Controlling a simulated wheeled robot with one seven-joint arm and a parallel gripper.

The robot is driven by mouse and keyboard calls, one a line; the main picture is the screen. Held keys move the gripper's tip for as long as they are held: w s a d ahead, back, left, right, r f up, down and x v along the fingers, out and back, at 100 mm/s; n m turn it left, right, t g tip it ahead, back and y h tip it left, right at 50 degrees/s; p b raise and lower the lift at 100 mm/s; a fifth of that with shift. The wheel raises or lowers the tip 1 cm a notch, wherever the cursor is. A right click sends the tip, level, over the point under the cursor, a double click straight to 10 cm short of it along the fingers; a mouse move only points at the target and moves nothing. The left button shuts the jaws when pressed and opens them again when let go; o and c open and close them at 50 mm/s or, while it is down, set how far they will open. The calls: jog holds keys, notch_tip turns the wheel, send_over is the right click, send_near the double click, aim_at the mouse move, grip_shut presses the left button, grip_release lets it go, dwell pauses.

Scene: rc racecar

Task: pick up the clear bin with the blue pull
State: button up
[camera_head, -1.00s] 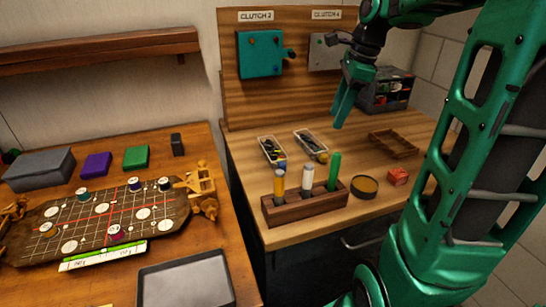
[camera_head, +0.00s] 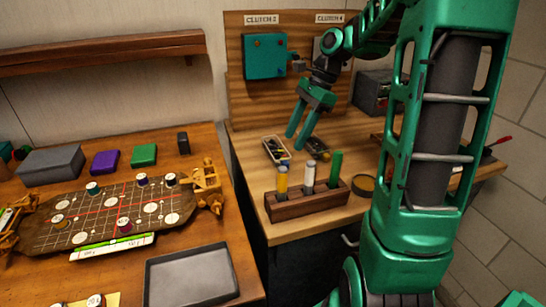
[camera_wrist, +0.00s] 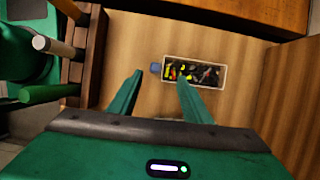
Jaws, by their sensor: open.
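The clear bin with the blue pull (camera_wrist: 210,64) holds small dark, red and yellow pieces. Its blue pull (camera_wrist: 155,68) is on the end facing the tube rack. In the head view this looks like the left of two small bins (camera_head: 267,153) on the right-hand bench. My gripper (camera_head: 295,141) is open and empty, above the bench near the bins. In the wrist view my gripper (camera_wrist: 160,77) points toward the bin, and one finger overlaps its lower edge in the picture. I cannot tell the remaining height.
A wooden tube rack (camera_head: 300,203) with yellow, white and green tubes stands in front of the bins. A second small bin (camera_head: 318,148) is just right. The upright panel (camera_head: 250,98) stands behind. A round tin (camera_head: 363,184) lies right of the rack.

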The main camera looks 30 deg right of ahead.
aim_at(287, 161)
jog(key=shift+s+d+x, duration=0.1)
jog(key=shift+s+x, duration=0.05)
jog(key=shift+x, duration=1.65)
jog(key=shift+s+d+x, duration=0.15)
jog(key=shift+s+x, duration=0.05)
jog(key=shift+x, duration=1.55)
jog(key=shift+f, duration=0.15)
grip_shut()
